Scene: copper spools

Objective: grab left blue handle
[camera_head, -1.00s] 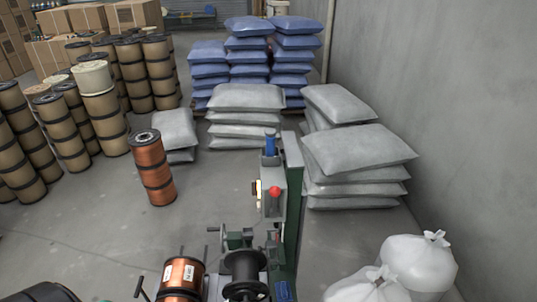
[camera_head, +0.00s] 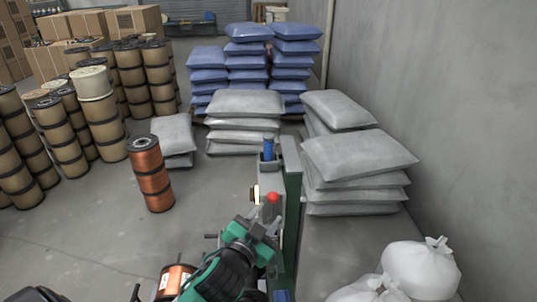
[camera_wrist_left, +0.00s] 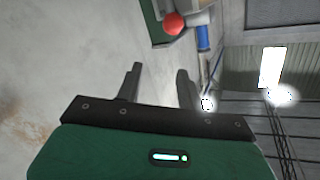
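A blue handle (camera_head: 268,147) stands upright on top of the green and grey machine (camera_head: 290,190). It also shows in the left wrist view (camera_wrist_left: 203,38), above and to the right of the fingers. My left gripper (camera_head: 264,220) is over the lower part of the machine, near the red button (camera_head: 273,197), below the blue handle in the picture and apart from it. In the left wrist view, the two fingers of this gripper (camera_wrist_left: 159,70) are spread with nothing between them. My right gripper is in neither view.
A copper spool (camera_head: 151,175) stands on the floor left of the machine. Another copper spool (camera_head: 174,279) is partly hidden by my left arm. Grey sacks (camera_head: 358,158) are stacked to the right, with white bags (camera_head: 420,268) in front. Open floor (camera_head: 95,225) lies left.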

